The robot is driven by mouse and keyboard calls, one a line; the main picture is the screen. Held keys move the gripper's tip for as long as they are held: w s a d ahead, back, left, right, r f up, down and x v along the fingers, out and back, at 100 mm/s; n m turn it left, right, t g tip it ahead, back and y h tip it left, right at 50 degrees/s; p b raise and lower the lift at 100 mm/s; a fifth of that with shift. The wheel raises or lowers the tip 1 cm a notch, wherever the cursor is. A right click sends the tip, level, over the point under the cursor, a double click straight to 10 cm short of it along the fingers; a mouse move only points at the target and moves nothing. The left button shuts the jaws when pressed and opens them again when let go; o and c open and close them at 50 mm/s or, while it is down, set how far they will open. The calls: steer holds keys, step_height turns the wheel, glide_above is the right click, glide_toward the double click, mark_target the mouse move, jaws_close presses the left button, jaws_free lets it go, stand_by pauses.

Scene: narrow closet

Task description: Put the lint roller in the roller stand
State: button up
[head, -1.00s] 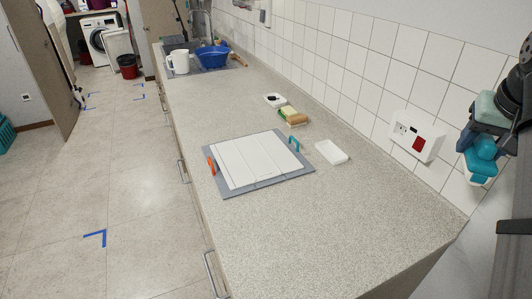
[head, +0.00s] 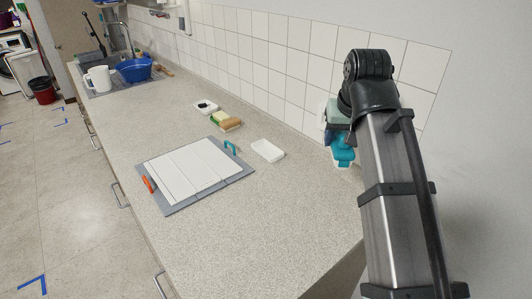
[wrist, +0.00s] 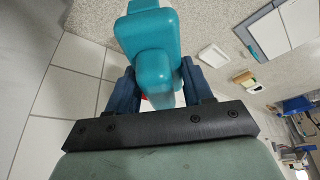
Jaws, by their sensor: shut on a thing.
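My gripper (head: 338,138) is at the right in the head view, near the tiled wall beyond the counter's right end. Its dark blue fingers are shut on a smooth teal object (wrist: 150,45), which fills the upper middle of the wrist view. The same teal object shows below the fingers in the head view (head: 343,157). Its shape is blocky and rounded, and I cannot tell for sure that it is the lint roller. I cannot make out a roller stand. A shallow white tray (head: 268,151) lies on the counter, left of my gripper.
A grey board (head: 238,172) with white panels and orange and teal handles lies on the speckled counter (head: 270,225). Behind it are a sponge or brush (head: 226,121) and a small white dish (head: 205,107). A blue basin (head: 135,70) and white jug (head: 98,79) stand far left.

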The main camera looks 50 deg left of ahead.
steer(key=w+a+f+n, duration=0.1)
steer(key=a+f, duration=0.4)
steer(key=a, duration=0.6)
steer(key=w+a+f+n, duration=0.1)
steer(key=a+f+n, duration=0.1)
steer(key=a+f, duration=0.65)
steer(key=r+n+g+y, duration=0.1)
steer(key=r+n+g, duration=0.15)
steer(key=n, duration=0.25)
glide_above(266, 151)
steer(key=shift+g, duration=0.25)
step_height(266, 151, down, 10)
steer(key=shift+r, duration=0.15)
steer(key=o, duration=1)
steer(key=shift+f, duration=0.2)
steer(key=shift+r, duration=0.15)
